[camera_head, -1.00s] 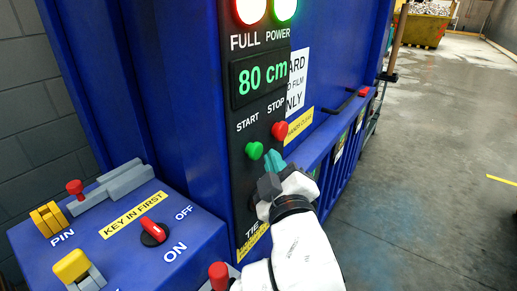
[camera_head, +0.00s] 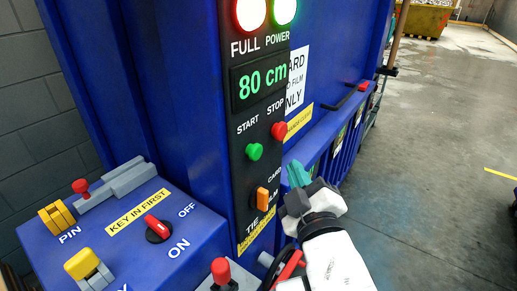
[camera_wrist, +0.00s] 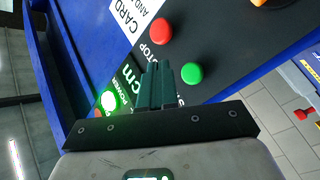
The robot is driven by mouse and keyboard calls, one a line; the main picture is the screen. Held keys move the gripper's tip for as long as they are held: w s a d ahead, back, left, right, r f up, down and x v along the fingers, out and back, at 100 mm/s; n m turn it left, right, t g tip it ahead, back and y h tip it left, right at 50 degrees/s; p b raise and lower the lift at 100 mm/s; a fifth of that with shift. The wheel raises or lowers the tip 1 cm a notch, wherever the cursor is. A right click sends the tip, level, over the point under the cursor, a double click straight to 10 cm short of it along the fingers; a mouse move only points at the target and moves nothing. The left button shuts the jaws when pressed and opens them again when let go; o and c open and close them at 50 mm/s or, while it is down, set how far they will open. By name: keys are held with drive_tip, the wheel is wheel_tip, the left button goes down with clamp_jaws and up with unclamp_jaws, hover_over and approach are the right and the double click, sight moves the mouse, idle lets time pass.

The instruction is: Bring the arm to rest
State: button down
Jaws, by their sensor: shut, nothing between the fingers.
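My gripper (camera_head: 297,174) has teal fingers that are shut and empty. In the head view it is in front of the blue machine, to the right of the black control panel (camera_head: 242,130) and apart from it. My white arm reaches up from the bottom edge. In the wrist view the shut fingers (camera_wrist: 160,84) point at the panel, with the green START button (camera_wrist: 192,73) and the red STOP button (camera_wrist: 160,31) beyond them. In the head view the START button (camera_head: 254,152), STOP button (camera_head: 279,131) and orange selector switch (camera_head: 262,200) are uncovered.
A blue control box (camera_head: 120,240) with a red rotary switch (camera_head: 157,228) stands at the lower left. A red-knobbed lever (camera_head: 220,270) stands at the bottom, close to my arm. A yellow skip (camera_head: 422,20) is far back. The concrete floor on the right is clear.

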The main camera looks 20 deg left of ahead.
drive_tip(key=s+d+f+m+g+h, duration=0.3)
drive_tip(key=s+d+f+m+g, duration=0.15)
drive_tip(key=d+f, duration=0.65)
drive_tip(key=s+d+f+m+g+h, duration=0.3)
drive_tip(key=s+d+f+m+h, duration=0.15)
drive_tip(key=d+f, duration=0.6)
drive_tip(key=s+d+f+m+g, duration=0.2)
drive_tip(key=s+d+f+g, duration=0.1)
drive_tip(key=s, duration=0.5)
drive_tip(key=s+d+f+m+g, duration=0.2)
drive_tip(key=s+f, duration=0.3)
drive_tip(key=s, duration=0.3)
drive_tip(key=s+d+f+m+g, duration=0.2)
drive_tip(key=s+d+f+g, duration=0.1)
drive_tip(key=s, duration=0.5)
drive_tip(key=shift+d+f+g, duration=0.35)
drive_tip(key=shift+d+f, duration=0.5)
drive_tip(key=shift+d, duration=0.15)
